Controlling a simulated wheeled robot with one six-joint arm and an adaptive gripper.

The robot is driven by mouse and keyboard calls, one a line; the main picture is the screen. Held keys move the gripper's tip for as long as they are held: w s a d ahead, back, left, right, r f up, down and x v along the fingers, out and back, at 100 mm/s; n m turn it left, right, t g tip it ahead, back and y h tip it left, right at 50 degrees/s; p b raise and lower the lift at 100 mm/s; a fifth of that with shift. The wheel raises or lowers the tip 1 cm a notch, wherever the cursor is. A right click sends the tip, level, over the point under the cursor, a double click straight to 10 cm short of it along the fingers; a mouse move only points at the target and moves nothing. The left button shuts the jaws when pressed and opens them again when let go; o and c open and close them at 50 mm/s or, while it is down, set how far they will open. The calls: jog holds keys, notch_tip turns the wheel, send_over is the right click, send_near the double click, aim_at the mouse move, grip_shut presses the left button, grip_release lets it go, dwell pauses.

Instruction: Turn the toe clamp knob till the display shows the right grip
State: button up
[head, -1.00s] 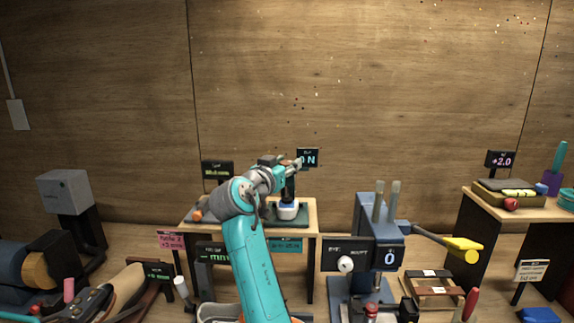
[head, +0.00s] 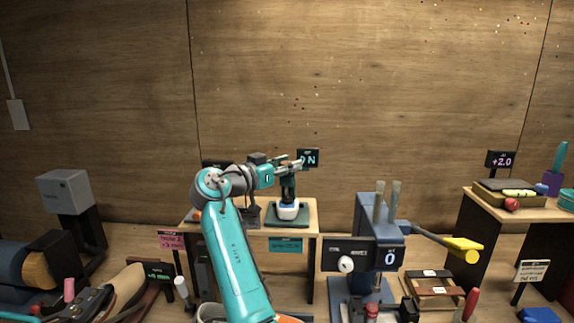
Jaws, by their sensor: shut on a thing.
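The toe clamp (head: 288,187) is a dark green post on a base on the small wooden stand, with a white and blue shoe-like piece (head: 288,211) at its foot. My gripper (head: 293,165) reaches in from the left, level, and is shut at the top of the clamp, on its knob. The knob itself is mostly hidden by the fingers. A black display (head: 308,158) just behind and right of the gripper shows a light blue "N"; the gripper covers the left part of its text.
A blue press-like machine (head: 370,225) with a "0" readout and a yellow-handled lever (head: 462,243) stands to the right. A green label (head: 286,245) hangs on the stand (head: 311,240). A "+2.0" display (head: 500,160) stands on the right bench. The left bench is crowded.

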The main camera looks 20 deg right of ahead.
jog(key=o, duration=1.2)
jog(key=shift+c, duration=0.2)
jog(key=shift+a, duration=0.1)
jog(key=v, duration=1.1)
jog(key=shift+s+a, duration=0.2)
jog(key=shift+a, duration=0.1)
